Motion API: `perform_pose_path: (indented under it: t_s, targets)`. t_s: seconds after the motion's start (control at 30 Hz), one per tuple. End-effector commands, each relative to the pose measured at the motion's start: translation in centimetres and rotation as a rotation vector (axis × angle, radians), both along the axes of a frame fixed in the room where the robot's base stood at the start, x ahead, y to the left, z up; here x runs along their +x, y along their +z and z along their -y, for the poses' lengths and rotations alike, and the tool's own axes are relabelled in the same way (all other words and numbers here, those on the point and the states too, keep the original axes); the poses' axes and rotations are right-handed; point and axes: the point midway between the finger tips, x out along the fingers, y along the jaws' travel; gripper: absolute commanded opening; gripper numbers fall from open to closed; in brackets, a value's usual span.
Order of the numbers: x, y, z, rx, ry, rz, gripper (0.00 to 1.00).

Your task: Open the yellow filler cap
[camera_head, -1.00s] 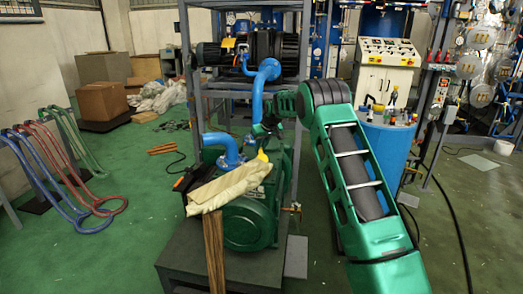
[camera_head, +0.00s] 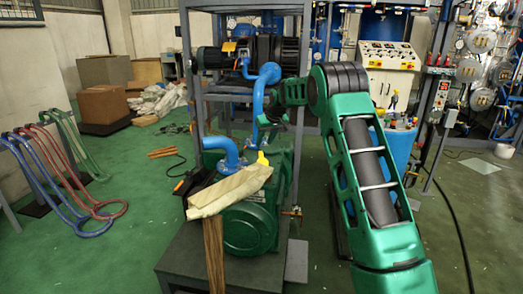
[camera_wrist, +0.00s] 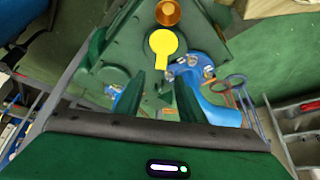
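The yellow filler cap (camera_head: 262,158) sits on top of the green pump (camera_head: 250,225), beside the blue pipe elbow. In the wrist view, the yellow cap (camera_wrist: 163,42) shows as a disc with a short tab pointing toward me. My gripper (camera_head: 268,125) is above the pump and above the cap in the head view.
A blue pipe (camera_head: 260,95) rises close to my gripper, and a blue elbow (camera_head: 225,150) stands left of the cap. A beige cloth (camera_head: 230,190) and a wooden board (camera_head: 214,250) lie against the pump. A grey frame post (camera_head: 190,80) stands at left. An amber fitting (camera_wrist: 168,12) is beyond the cap.

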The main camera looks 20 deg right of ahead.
Motion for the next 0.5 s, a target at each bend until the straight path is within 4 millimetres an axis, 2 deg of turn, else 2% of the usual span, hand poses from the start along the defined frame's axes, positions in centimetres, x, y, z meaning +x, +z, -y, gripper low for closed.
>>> perform_pose_path:
  t_s: [0.1, 0.2, 0.5]
  targets:
    - [-0.9, 1.5, 0.1, 0.000, 0.000, 0.000, 0.36]
    - [-1.3, 2.3, 0.1, 0.000, 0.000, 0.000, 0.36]
    - [-1.6, 2.8, 0.2, 0.000, 0.000, 0.000, 0.36]
